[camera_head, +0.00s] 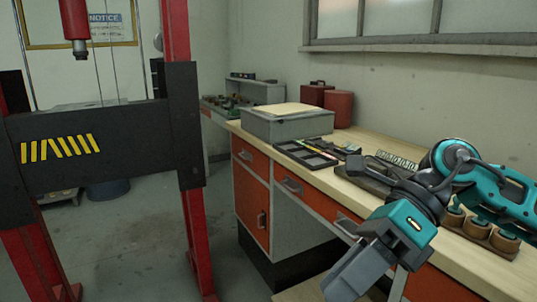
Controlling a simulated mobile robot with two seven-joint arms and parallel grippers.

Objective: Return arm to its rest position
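My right arm comes in from the right edge, with teal and dark grey links. It is bent over the front edge of the workbench (390,205). My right gripper (345,277) points down and to the left, in front of the bench's drawers. Its grey fingers look close together, but I cannot tell whether they are open or shut. I see nothing held between them. My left arm and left gripper are not in view. No gate valve can be made out.
A red and black press frame (90,130) stands at the left. The bench holds a grey box (285,125), a black tray (305,152), a red canister (340,107) and several round brown pieces (478,229) near my arm. The floor (140,240) between press and bench is clear.

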